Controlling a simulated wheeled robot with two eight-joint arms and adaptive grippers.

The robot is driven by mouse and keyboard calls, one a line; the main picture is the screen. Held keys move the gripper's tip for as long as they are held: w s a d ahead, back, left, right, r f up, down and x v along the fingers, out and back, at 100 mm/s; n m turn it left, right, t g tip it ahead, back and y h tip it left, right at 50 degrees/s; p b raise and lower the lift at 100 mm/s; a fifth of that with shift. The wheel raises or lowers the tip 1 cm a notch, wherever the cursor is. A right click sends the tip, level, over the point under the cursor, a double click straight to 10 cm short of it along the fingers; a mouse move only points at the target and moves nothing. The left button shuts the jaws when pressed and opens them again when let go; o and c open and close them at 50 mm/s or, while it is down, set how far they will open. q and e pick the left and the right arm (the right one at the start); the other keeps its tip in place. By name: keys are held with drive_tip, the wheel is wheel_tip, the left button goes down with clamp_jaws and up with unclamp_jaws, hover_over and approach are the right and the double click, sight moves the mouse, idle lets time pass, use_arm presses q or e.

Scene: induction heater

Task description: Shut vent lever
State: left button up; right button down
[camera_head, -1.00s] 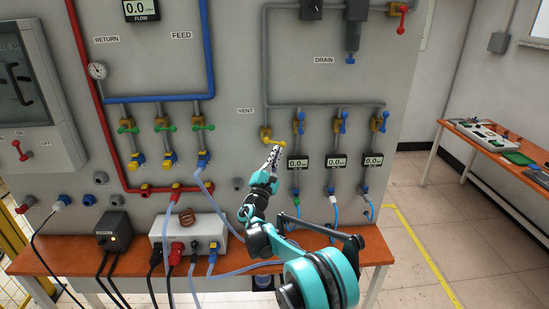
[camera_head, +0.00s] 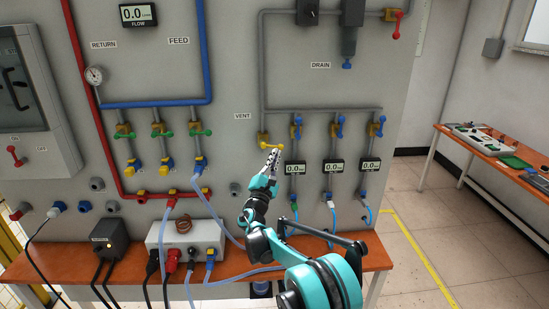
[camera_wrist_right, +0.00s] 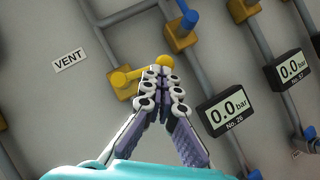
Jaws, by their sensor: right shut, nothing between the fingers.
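The yellow vent lever (camera_head: 272,147) sits on its valve at the lower end of the grey pipe, below and right of the VENT label (camera_head: 243,116). Its handle points right, roughly horizontal, in the head view. In the right wrist view the lever (camera_wrist_right: 130,75) runs from the brass valve to a round yellow knob just beyond my fingertips. My right gripper (camera_head: 274,153) is shut and empty, with its tips at the knob end; whether they touch it I cannot tell. The right wrist view shows the closed fingertips (camera_wrist_right: 160,76) too. My left gripper is not in view.
Several blue-handled drain valves (camera_head: 340,127) and pressure displays (camera_head: 334,166) stand close to the right of the lever. A grey box (camera_head: 186,241) and hoses sit on the orange bench (camera_head: 235,262) below. A second table (camera_head: 510,157) stands at the right.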

idle(0.8)
drive_tip(key=v, duration=1.2)
